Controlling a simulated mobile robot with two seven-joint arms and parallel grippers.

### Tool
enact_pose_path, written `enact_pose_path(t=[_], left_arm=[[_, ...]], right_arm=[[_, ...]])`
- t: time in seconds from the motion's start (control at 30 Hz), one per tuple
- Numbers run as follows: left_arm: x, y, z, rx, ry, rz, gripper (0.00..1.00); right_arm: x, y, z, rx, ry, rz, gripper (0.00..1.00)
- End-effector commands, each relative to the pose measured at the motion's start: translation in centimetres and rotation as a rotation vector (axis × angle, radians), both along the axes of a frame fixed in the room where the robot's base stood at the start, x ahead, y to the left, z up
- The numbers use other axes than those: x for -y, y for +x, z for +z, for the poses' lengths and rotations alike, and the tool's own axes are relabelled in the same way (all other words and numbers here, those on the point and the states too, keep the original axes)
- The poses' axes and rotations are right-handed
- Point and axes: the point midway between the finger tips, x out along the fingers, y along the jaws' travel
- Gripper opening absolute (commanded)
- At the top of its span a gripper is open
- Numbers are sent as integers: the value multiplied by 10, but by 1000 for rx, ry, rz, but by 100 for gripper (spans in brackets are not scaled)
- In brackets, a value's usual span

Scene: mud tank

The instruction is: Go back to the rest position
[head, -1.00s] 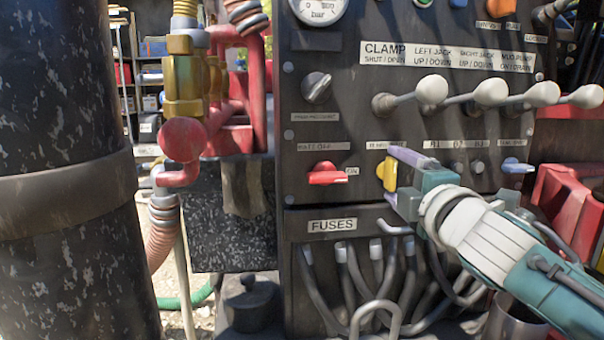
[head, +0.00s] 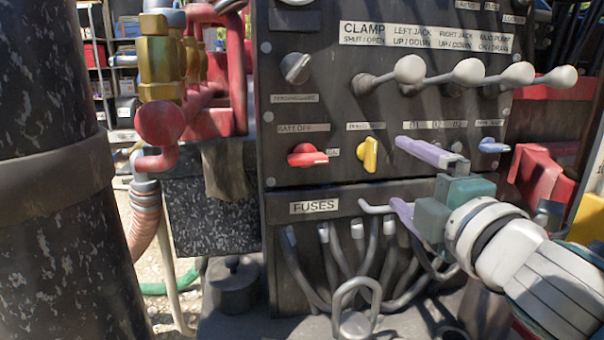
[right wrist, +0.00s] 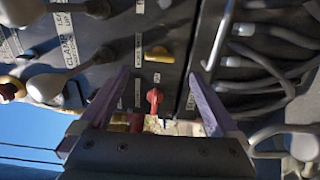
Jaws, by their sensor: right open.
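My right gripper (head: 415,180) is in front of the dark control panel (head: 290,110), just right of the yellow switch (head: 368,155). Its two purple fingers are spread apart with nothing between them. The yellow switch stands upright and is clear of the fingers. In the right wrist view my right gripper (right wrist: 155,105) is open, and the red switch (right wrist: 154,97) and yellow switch (right wrist: 159,54) show beyond the fingers. My left gripper is not in any view.
White-knobbed levers (head: 468,72) stick out above the gripper. Grey cables (head: 350,255) hang below the FUSES label (head: 314,206). A thick black column (head: 50,150) stands at left, near red and yellow pipe fittings (head: 160,60). Red parts (head: 545,180) are at right.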

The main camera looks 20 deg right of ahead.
Motion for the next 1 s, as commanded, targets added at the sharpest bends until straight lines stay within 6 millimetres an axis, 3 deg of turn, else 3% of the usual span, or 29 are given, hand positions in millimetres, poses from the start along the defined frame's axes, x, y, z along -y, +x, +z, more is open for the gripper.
enact_pose_path(t=[0.17, 0.6, 0.73, 0.87, 1.0], left_arm=[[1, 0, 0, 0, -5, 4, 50], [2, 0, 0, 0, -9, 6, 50], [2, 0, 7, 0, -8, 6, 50], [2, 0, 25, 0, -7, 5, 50], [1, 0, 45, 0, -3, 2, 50]], right_arm=[[-2, -9, 0, 0, -1, -1, 98], [-2, -10, 0, 0, 2, -2, 98], [0, -18, -1, -30, 105, -44, 98], [-2, -50, -16, -140, 424, -172, 98], [-31, -110, -49, -366, 851, -361, 98]])
